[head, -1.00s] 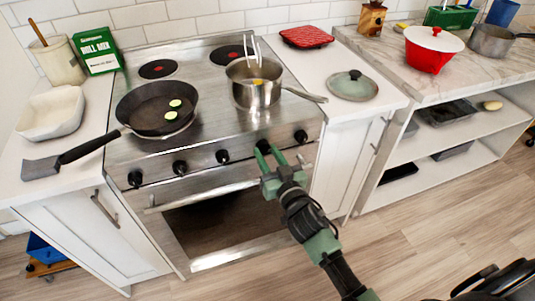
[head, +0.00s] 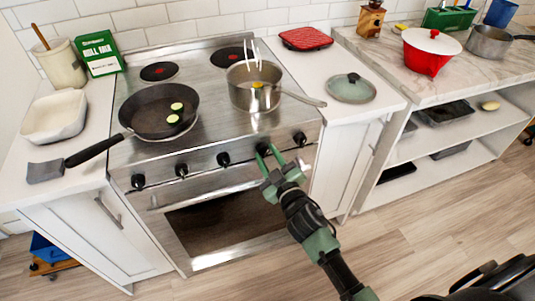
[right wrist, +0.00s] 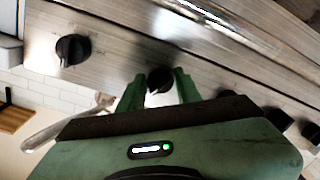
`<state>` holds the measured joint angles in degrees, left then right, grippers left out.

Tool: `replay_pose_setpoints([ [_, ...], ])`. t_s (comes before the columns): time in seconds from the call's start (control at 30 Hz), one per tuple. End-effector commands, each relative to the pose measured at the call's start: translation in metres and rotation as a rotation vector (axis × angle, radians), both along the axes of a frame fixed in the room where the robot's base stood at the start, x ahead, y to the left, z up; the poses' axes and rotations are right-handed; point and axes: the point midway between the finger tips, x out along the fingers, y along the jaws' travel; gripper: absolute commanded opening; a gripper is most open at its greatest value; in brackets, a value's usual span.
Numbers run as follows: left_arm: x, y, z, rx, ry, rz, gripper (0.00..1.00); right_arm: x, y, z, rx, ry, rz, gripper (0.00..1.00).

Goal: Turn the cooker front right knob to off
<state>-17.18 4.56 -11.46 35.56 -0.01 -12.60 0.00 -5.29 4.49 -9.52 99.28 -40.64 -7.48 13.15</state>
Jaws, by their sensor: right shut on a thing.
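The steel cooker (head: 240,170) has a row of several black knobs along its front panel. My right gripper (head: 271,158) is at the second knob from the right (head: 263,149) in the head view. In the right wrist view its two green fingers stand on either side of that knob (right wrist: 160,80), shut on it. The rightmost knob (head: 300,138) is free and also shows at the left of the right wrist view (right wrist: 73,50). The knobs' markings are too small to read. My left gripper is not in view.
A black pan (head: 158,110) with green slices stands on the front left of the cooker. A steel saucepan (head: 250,97) stands on the right, its handle jutting over the counter. The oven handle (head: 190,192) runs below the knobs. Floor in front is clear.

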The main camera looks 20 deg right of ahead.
Motion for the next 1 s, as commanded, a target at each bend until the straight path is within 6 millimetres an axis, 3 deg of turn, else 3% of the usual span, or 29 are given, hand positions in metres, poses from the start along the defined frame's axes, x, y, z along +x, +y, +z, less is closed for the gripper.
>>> replay_pose_setpoints([
  [0.5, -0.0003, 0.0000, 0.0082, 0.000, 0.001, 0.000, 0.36, 0.0003, 0.0000, 0.0025, -0.370, -0.015, 0.001, 0.00],
  [1.0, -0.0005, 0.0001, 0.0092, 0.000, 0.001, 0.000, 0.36, 0.0003, -0.0002, 0.0025, -0.459, -0.018, 0.000, 0.00],
])
